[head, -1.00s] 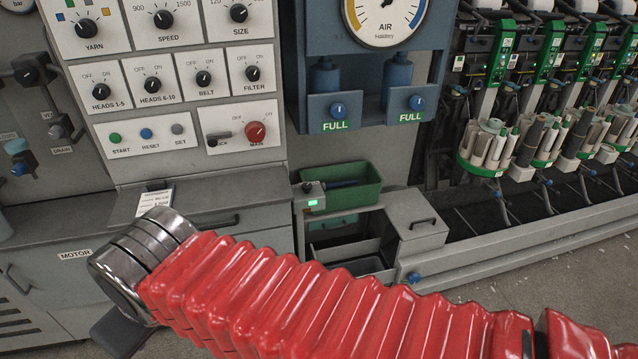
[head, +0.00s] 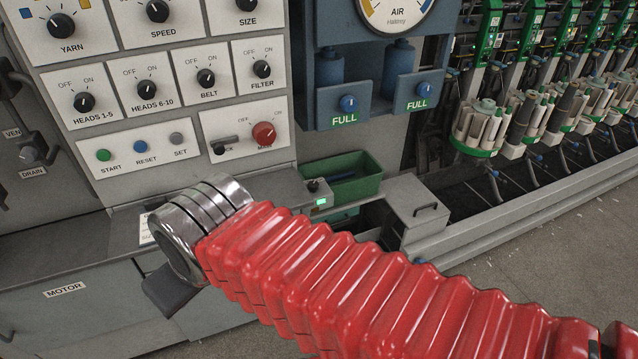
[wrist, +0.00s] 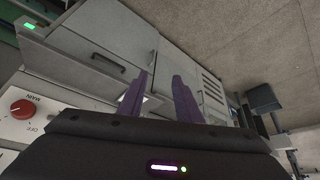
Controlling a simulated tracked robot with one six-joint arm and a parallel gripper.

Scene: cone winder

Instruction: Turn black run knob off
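No label reading RUN is legible. Black OFF/ON knobs sit in a row on the panel in the head view: HEADS 1-5 (head: 84,102), HEADS 6-10 (head: 147,90), BELT (head: 206,78) and FILTER (head: 262,69). I cannot tell which, if any, is the run knob. Above are black knobs YARN (head: 61,26), SPEED (head: 157,11) and SIZE (head: 247,4). My gripper (wrist: 162,77) shows two purple fingers apart with nothing between them in the wrist view. It points toward grey cabinet fronts and the floor, away from the panel knobs. My arm hides its fingers in the head view.
A red MAIN knob (head: 264,134) has a black lever (head: 224,146) to its left. START (head: 103,155), RESET (head: 140,146) and SET (head: 176,138) buttons sit beside them. A green bin (head: 345,178) and grey box (head: 418,208) stand right of the ledge. Winding heads line the right.

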